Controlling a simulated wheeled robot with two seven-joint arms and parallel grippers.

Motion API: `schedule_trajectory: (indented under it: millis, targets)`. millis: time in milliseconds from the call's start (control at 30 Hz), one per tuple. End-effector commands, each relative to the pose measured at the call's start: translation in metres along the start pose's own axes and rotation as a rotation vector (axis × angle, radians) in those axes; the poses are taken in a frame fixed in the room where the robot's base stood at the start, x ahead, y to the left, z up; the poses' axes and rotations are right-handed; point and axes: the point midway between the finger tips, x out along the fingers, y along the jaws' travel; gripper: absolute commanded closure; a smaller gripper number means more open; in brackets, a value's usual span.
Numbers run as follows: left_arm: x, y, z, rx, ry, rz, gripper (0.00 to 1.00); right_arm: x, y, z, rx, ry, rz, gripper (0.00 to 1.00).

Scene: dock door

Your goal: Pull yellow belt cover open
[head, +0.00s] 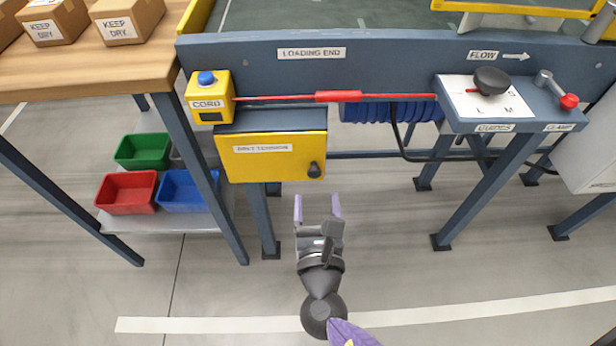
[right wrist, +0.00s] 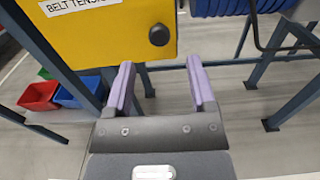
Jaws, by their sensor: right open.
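The yellow belt cover (head: 258,157) is a flat panel labelled "BELT TENSION" on a blue-grey box under the conveyor's loading end. It looks shut. Its dark round knob (head: 315,170) is at the panel's lower right. In the right wrist view the cover (right wrist: 110,45) fills the upper left, with the knob (right wrist: 159,35) at its right side. My right gripper (head: 318,208) is open and empty, its purple fingers pointing towards the conveyor. It is below and slightly right of the knob in the head view, apart from it. My left gripper is not in view.
A yellow cord box (head: 209,98) with a blue button sits above the cover, and a red cord (head: 340,97) runs right from it. A wooden table (head: 100,70) with boxes stands left, above coloured bins (head: 127,192). Right is a guide panel (head: 487,98). Floor around my gripper is clear.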

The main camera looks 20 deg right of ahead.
Motion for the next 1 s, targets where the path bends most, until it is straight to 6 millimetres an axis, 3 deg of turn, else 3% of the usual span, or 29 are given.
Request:
schedule_trajectory:
  millis: [200, 567, 900, 1000]
  targets:
    - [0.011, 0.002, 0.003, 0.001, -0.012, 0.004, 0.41, 0.042, 0.0, -0.003, 0.001, 0.002, 0.0, 0.29]
    - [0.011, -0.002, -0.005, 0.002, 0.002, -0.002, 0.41, 0.052, 0.0, -0.001, 0.001, 0.003, 0.001, 0.31]
    - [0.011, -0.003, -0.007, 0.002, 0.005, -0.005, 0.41, 0.052, 0.0, -0.001, 0.001, 0.003, 0.001, 1.0]
    - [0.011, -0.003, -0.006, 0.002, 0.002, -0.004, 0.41, 0.052, 0.0, -0.001, 0.001, 0.003, 0.001, 1.0]
